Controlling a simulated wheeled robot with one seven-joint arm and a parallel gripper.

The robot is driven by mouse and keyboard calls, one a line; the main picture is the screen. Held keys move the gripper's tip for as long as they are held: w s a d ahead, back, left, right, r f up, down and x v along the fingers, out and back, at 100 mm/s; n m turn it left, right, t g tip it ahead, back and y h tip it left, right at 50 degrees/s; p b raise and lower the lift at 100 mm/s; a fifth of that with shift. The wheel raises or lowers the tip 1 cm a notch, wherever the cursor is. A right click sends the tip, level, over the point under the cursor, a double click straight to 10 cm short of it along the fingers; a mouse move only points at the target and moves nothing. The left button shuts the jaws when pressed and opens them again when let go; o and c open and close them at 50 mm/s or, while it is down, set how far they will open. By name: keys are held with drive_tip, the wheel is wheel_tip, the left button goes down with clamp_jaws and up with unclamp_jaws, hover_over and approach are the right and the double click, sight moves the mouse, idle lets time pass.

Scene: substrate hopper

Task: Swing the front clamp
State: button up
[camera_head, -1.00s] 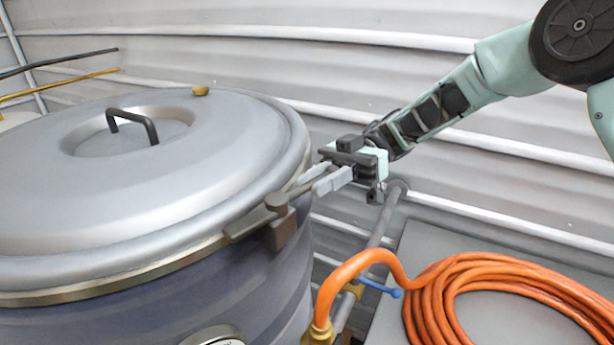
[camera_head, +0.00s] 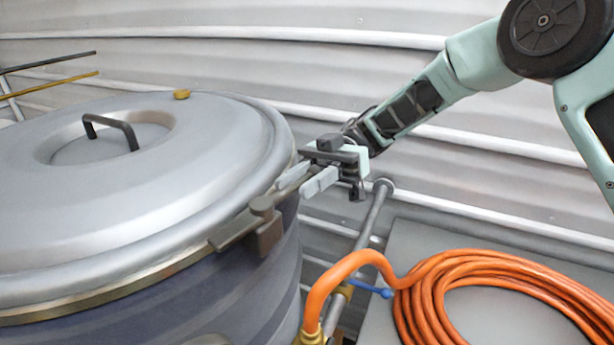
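The front clamp (camera_head: 262,227) is a dark grey block with a round pivot on the rim of the large grey hopper (camera_head: 240,290). A flat bar runs from it to the lower left along the rim. The domed lid (camera_head: 60,215) sits on the hopper.
A coiled orange hose (camera_head: 425,300) lies on a grey slab (camera_head: 500,320) at the lower right. A grey pipe (camera_head: 370,222) rises behind it, with a blue lever (camera_head: 370,288). A corrugated wall (camera_head: 250,60) closes the back. The lid has a dark handle (camera_head: 112,125).

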drive_tip(key=b+v, duration=0.4)
drive_tip(key=v, duration=1.3)
drive_tip(key=shift+d, duration=0.2)
drive_tip(key=shift+w, duration=0.15)
